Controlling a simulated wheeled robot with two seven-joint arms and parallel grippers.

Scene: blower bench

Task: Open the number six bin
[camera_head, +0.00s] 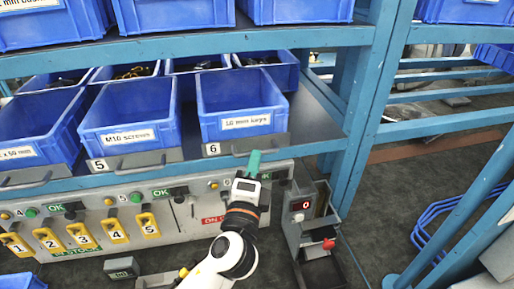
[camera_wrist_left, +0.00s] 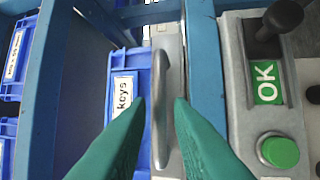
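The number six bin (camera_head: 232,124) is a blue open-topped bin labelled as 10 mm keys, at the right end of the front row. A grey plate marked 6 (camera_head: 212,150) with a bar handle runs along its front. My left gripper (camera_head: 254,160) has green fingers and is at this plate in the head view. In the left wrist view the left gripper (camera_wrist_left: 159,102) is open, with the metal handle (camera_wrist_left: 160,110) showing between its fingertips. I cannot tell whether the fingers touch it. The bin's keys label (camera_wrist_left: 123,96) is beside the left finger. My right gripper is not in view.
The number five bin (camera_head: 130,115) stands to the left. Below the shelf is a grey control panel (camera_head: 100,222) with levers, OK signs, and yellow numbered tags. A green button (camera_wrist_left: 279,152) is close to the right finger.

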